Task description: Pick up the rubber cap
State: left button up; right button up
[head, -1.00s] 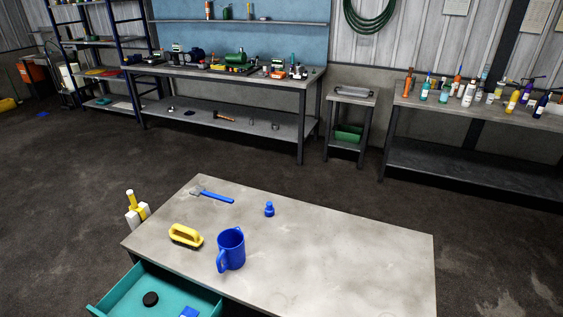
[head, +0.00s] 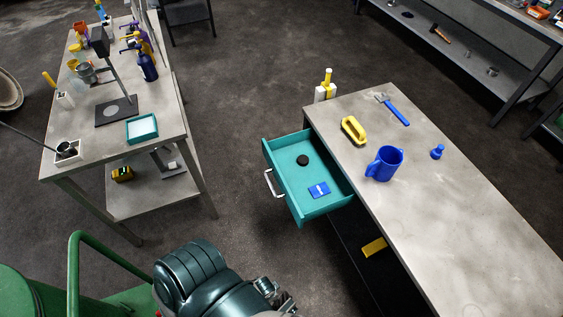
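A small black round piece, which looks like the rubber cap (head: 303,160), lies inside the open teal drawer (head: 268,160), toward its far end. A blue flat item with a white mark (head: 319,190) lies nearer in the same drawer, apart from the black piece. The drawer is pulled out from the left side of the grey table (head: 470,210). I make out neither of my grippers in the head view, and nothing covers the black piece.
A cluttered bench (head: 110,150) stands at left. A dark ribbed motor-like body (head: 205,285) and green pipe (head: 75,265) fill the lower left.

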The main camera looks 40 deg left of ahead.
aim_at(303, 160)
jog(key=u, duration=1.5)
jog(key=i+j, duration=0.25)
jog(key=i+j+z, duration=0.8)
jog(key=k+j, duration=0.05)
jog(key=j, duration=0.05)
